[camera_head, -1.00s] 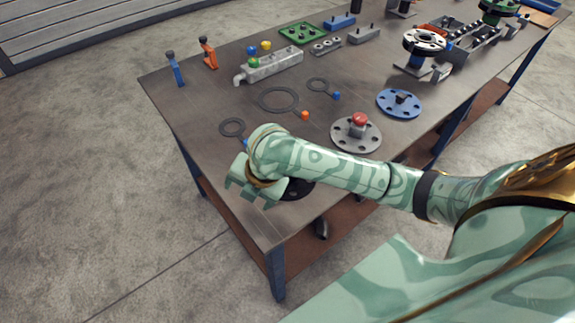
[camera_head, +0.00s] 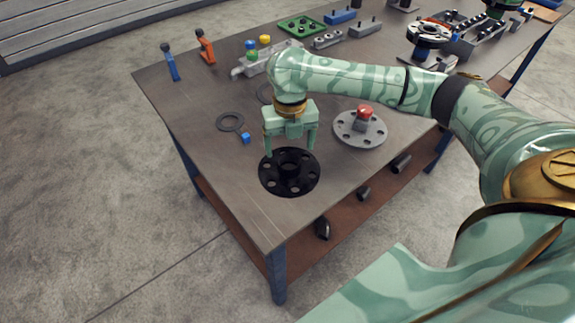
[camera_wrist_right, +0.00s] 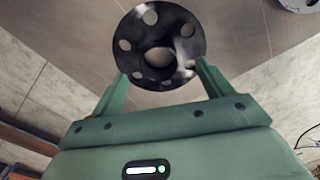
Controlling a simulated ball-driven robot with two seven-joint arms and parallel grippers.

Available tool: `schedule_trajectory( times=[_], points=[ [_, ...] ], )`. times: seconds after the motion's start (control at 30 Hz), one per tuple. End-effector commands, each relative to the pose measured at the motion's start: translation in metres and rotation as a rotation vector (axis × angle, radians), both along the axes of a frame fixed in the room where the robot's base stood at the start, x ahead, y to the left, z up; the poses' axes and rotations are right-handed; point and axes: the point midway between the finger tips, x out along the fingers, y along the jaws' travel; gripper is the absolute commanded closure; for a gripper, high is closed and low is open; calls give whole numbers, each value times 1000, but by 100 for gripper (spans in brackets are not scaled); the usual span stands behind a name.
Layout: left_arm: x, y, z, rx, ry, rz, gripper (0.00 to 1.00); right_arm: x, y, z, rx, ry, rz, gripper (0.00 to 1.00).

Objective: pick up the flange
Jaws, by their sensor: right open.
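A black round flange (camera_head: 290,188) with a ring of bolt holes and a raised hub lies flat near the front corner of the table. My right gripper (camera_head: 291,151) is open and points down just above the flange's far side, with nothing between its fingers. In the right wrist view the flange (camera_wrist_right: 181,26) shows beyond the fingertips, and the open fingers of the gripper (camera_wrist_right: 160,75) stand on either side of its near edge. I cannot tell whether they touch it. A grey flange with a red knob (camera_head: 346,129) lies to the right. My left gripper is not in view.
A ring gasket with a blue tag (camera_head: 231,123) lies left of the gripper. A grey manifold (camera_head: 262,64), a green plate (camera_head: 301,25) and blue and orange clamps (camera_head: 206,47) stand farther back. The table's front edge is close to the black flange.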

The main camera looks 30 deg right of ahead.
Motion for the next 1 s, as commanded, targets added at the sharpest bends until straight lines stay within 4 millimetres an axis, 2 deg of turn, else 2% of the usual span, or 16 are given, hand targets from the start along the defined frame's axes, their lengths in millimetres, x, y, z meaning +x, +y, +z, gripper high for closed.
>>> schedule_trajectory(
  times=[0.23, 0.47, 0.7, 0.77, 0.93, 0.97, 1.0],
  points=[
    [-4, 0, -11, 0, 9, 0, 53, -1, 1, -20, -1, 1, 1, 21],
    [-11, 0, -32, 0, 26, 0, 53, -3, 3, -59, -2, 2, 1, 21],
    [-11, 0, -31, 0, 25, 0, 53, -3, 3, -58, -1, -4, 1, 21],
    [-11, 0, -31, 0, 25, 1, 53, -3, 3, -58, -1, -4, 1, 35],
    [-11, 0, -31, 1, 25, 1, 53, -3, 3, -58, -1, -3, 1, 82],
    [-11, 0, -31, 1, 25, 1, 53, -3, 3, -58, -1, -5, 1, 87],
    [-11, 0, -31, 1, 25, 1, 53, -3, 3, -58, -1, -5, 1, 87]
  ],
)
